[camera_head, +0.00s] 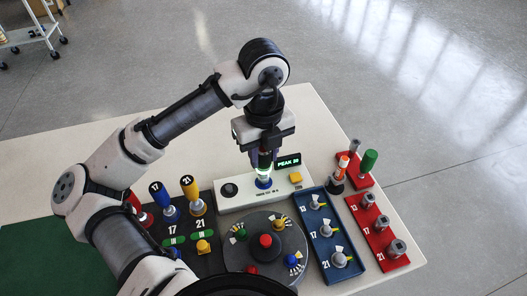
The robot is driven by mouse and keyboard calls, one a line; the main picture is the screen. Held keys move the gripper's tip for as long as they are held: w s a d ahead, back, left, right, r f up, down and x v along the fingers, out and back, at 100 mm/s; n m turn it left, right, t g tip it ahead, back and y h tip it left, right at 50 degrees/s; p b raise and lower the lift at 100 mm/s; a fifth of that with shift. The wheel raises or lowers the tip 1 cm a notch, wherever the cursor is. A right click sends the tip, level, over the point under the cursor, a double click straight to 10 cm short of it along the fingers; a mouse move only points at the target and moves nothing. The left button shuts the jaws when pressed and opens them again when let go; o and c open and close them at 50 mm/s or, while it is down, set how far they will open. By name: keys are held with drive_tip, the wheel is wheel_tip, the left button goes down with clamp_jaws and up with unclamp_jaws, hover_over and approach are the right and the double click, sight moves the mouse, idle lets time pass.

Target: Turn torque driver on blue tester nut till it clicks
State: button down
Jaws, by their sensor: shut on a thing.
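My gripper (264,142) is shut on a dark-handled torque driver (265,160) and holds it upright above the white tester box (293,195). The lower end of the driver meets the blue tester nut (264,183) on the box; the exact seating is too small to tell. A pale green glow shows on the driver just above the nut. A small black display (288,161) behind the driver reads "PEAK" and a number that looks like 20. The tester box also has a black knob (229,190) on the left and a yellow button (296,177) on the right.
A dark rack (205,262) with blue and yellow drivers (192,195) stands left. A round grey fixture (288,238) with a red centre knob is in front. A blue tray (326,270) and red tray (381,261) hold sockets at right. My arm covers the left side.

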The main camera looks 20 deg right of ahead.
drive_tip(key=shift+r+p, duration=1.3)
wheel_tip(320, 180, up, 4)
drive_tip(key=p, duration=0.4)
drive_tip(key=shift+f, duration=0.1)
